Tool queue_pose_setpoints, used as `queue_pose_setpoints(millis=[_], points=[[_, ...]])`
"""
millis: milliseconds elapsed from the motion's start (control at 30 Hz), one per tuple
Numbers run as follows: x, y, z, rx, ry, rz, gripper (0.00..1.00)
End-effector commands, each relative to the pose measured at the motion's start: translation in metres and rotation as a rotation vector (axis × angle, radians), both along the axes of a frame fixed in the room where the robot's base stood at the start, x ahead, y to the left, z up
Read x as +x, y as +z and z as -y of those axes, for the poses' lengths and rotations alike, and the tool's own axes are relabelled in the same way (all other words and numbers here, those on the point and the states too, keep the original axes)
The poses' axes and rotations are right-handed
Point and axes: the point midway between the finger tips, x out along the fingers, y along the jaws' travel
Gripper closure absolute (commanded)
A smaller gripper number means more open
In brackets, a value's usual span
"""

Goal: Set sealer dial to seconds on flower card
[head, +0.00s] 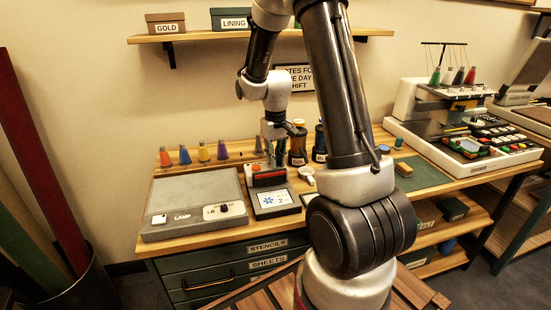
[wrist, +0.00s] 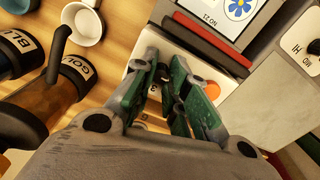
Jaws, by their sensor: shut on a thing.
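The sealer (head: 268,179) stands on the bench with a red and dark bar across it; its pale rear panel, with an orange round button (wrist: 212,90), shows in the wrist view. My gripper (head: 277,156) points down over this panel. In the wrist view my gripper (wrist: 168,98) has its green-padded fingers closed around the small dark dial (wrist: 166,92). The fingers hide most of the dial, and its pointer cannot be read. A few printed digits show beside the fingers. The flower card (head: 274,199), white with a blue flower, lies at the sealer's front; its print is too small to read surely.
A grey lamp box (head: 190,197) with a knob stands left of the sealer. Several coloured thread cones (head: 204,152) stand behind it. Dark labelled jars (head: 297,148) and a white cup (wrist: 85,24) are close to my gripper. An embroidery machine (head: 455,110) stands to the right.

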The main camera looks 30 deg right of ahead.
Motion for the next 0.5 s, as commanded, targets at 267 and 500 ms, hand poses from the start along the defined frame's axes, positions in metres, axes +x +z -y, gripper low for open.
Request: queue_pose_setpoints(millis=[267, 500], points=[[0.0004, 0.0004, 0.0001, 0.0, -0.252, 0.001, 1.0], [0.0005, 0.0004, 0.0001, 0.0, -0.432, 0.001, 1.0]])
